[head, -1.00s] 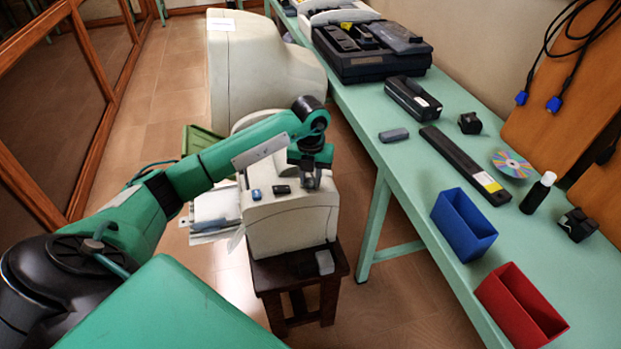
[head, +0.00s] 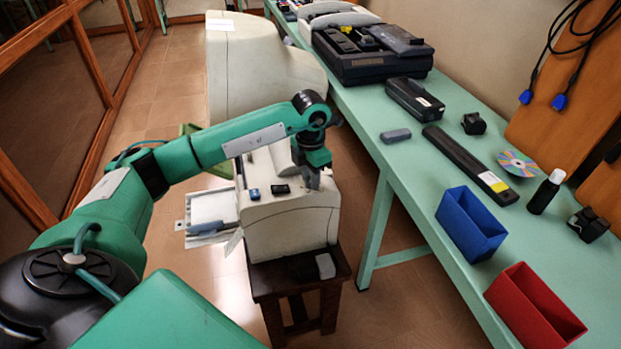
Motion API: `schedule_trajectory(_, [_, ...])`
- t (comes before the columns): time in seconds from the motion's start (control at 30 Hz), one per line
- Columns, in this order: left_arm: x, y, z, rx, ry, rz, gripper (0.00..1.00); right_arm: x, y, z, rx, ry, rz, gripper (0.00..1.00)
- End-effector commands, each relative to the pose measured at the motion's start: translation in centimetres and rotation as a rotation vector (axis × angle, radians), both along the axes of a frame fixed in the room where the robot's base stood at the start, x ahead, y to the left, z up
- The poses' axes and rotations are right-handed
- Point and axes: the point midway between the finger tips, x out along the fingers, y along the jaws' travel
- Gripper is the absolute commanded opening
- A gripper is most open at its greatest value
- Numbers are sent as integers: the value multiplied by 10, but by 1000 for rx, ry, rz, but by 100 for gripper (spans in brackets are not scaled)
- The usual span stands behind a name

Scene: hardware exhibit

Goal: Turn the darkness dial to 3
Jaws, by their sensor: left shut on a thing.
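A cream machine (head: 291,226), which looks like a printer or copier, stands on a small dark wooden stool (head: 262,279). My left gripper (head: 312,181) points down at the right part of the machine's top. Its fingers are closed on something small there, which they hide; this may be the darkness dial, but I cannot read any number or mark. A blue button (head: 254,194) and a black button (head: 281,189) sit on the top front edge, left of the gripper. My right gripper is out of view.
A paper tray (head: 211,213) sticks out at the machine's left. A small grey block (head: 325,266) lies on the stool. The green table (head: 432,237) at the right holds a blue bin (head: 470,225), a red bin (head: 534,306) and several devices.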

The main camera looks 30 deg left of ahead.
Motion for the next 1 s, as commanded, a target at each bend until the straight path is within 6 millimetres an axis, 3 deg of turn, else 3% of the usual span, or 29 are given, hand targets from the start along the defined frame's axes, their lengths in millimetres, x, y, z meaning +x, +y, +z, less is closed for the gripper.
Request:
schedule_trajectory(0.67, [1, 1, 1, 1, -4, -62, 4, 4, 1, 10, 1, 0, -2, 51])
schedule_trajectory(0.7, [1, 1, 1, 1, -4, -61, 30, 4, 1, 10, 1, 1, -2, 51])
schedule_trajectory(0.8, [1, 0, 1, 1, -4, -61, 48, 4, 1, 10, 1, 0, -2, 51])
schedule_trajectory(1.0, [0, 0, 1, 0, -2, -62, 48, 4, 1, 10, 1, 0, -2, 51])
